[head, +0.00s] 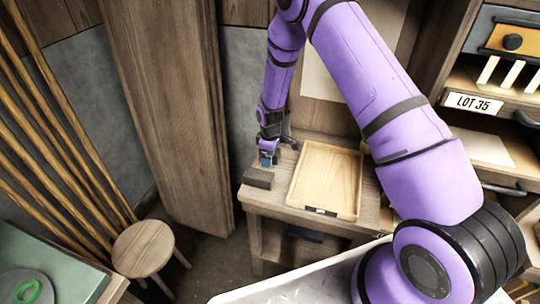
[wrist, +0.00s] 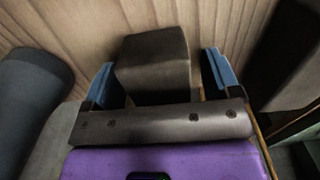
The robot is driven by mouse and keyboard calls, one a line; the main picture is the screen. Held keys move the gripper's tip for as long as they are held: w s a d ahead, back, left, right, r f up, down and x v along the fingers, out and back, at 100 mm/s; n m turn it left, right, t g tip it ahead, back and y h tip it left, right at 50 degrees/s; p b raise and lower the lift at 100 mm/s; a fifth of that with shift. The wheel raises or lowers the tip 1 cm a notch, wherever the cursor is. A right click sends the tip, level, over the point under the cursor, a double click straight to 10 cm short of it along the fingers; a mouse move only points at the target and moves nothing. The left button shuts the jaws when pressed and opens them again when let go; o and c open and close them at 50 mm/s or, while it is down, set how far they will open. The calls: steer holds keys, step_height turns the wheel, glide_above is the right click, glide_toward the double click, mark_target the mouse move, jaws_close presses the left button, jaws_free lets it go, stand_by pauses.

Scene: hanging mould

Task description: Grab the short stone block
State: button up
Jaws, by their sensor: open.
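The short stone block (head: 258,178) is a dark grey-brown block at the left front corner of a small wooden table. In the wrist view, the block (wrist: 152,62) lies between the two blue fingers of my gripper (wrist: 160,80). The fingers are open, with a visible gap between the block and the right finger. The left finger is close to the block's side; I cannot tell if they touch. In the head view, my gripper (head: 268,158) points down at the block from just behind it and hides part of it.
A shallow wooden tray (head: 325,180) lies on the table (head: 250,200), right of the block. A tall wooden panel (head: 165,100) stands to the left. A round stool (head: 143,248) and slanted poles are farther left. Shelves with a "LOT 35" label (head: 473,103) are at right.

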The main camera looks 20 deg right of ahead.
steer(key=c, duration=1.2)
steer(key=shift+r, duration=0.1)
